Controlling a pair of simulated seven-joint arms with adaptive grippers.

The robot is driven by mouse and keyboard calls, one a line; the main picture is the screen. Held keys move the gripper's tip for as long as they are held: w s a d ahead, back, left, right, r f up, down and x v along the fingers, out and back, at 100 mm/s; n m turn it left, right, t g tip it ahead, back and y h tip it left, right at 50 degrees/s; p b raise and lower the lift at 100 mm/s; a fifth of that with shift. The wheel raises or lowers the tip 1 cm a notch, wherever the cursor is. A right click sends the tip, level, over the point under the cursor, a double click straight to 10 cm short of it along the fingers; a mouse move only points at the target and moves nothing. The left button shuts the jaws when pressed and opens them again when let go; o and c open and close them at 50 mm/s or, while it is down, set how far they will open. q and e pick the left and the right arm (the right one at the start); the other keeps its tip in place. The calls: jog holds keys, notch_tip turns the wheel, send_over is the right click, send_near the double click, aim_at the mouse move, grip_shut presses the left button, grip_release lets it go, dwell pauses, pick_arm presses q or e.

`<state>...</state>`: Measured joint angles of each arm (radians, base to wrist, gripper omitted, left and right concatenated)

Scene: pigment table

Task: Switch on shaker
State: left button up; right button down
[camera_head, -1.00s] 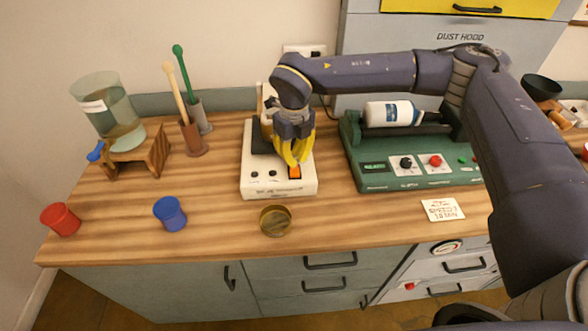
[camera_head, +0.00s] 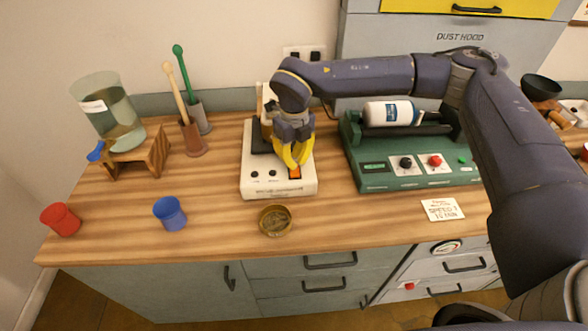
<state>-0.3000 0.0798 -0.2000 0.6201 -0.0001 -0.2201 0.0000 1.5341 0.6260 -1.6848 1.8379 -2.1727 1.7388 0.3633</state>
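A white box-shaped device (camera_head: 262,187) stands in the middle of the table, with two small dark knobs and an orange switch (camera_head: 295,172) on its front. My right gripper (camera_head: 296,164) is above it, its yellow fingers pointing down and their tips together just behind the orange switch. Whether the tips touch the device cannot be told. The gripper holds nothing that I can see and hides part of the device's top. A green machine (camera_head: 376,182) to the right carries a white bottle (camera_head: 388,113) lying on its side, with a black knob and a red button. My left gripper is out of view.
A brass dish (camera_head: 275,221) sits just in front of the white device. A blue cup (camera_head: 170,213) and a red cup (camera_head: 61,219) stand at the left front. A glass vessel (camera_head: 113,112) on a wooden stand and two brush holders are behind. A card (camera_head: 442,209) lies right.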

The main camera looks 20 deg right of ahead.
jog(key=shift+r, duration=3.4)
